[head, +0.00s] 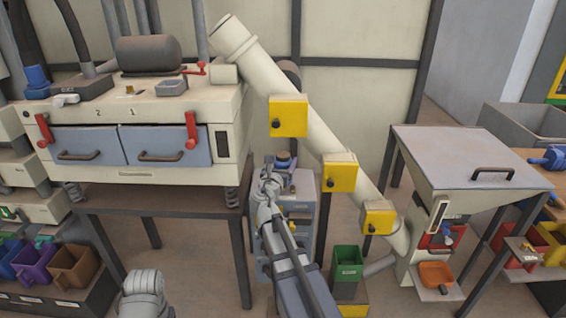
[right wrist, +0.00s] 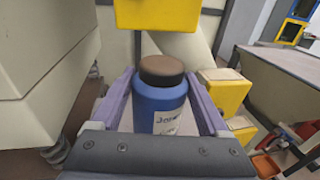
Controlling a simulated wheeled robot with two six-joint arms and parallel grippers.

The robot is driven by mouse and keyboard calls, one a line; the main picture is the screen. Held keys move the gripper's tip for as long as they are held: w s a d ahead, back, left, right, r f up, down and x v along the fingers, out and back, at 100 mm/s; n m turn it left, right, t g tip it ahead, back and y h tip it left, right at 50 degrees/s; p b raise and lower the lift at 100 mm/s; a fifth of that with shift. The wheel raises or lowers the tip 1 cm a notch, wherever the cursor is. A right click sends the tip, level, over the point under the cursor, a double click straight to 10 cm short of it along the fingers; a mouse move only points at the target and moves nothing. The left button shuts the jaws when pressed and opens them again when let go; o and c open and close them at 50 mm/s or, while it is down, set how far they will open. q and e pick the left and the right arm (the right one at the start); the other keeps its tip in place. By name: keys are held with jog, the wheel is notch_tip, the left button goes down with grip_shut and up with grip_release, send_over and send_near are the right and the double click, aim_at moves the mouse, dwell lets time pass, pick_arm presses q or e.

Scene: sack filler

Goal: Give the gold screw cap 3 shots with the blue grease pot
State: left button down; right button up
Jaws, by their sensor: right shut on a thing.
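The blue grease pot (right wrist: 160,108) has a brown lid and a white label with writing. It stands upright between the fingers of my right gripper (right wrist: 162,110), which is shut on it. In the head view the right gripper (head: 283,172) holds the pot (head: 284,160) in front of a grey cabinet, right of the cream machine. A small gold piece (head: 130,89) on top of that machine looks like the gold screw cap; it is too small to be sure. The gripper is well to the right of it and lower. My left gripper is not in view.
The cream machine (head: 120,112) has blue-grey doors and red levers. A sloping cream tube (head: 270,75) with yellow boxes (head: 288,116) runs close behind the pot. A hopper table (head: 460,155) stands at right. Coloured bins (head: 75,265) stand at lower left.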

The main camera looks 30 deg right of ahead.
aim_at(283, 154)
jog(key=shift+f+b, duration=0.9)
dwell(0.8)
jog(key=shift+r, duration=0.1)
jog(key=shift+r+p, duration=0.8)
jog(key=shift+p, duration=0.15)
jog(key=shift+f+b, duration=0.75)
jog(key=shift+b, duration=0.05)
dwell(1.0)
jog(key=shift+r+p, duration=0.75)
notch_tip(283, 154, up, 5)
jog(key=p, duration=0.5)
jog(key=shift+r, duration=0.1)
dwell(0.3)
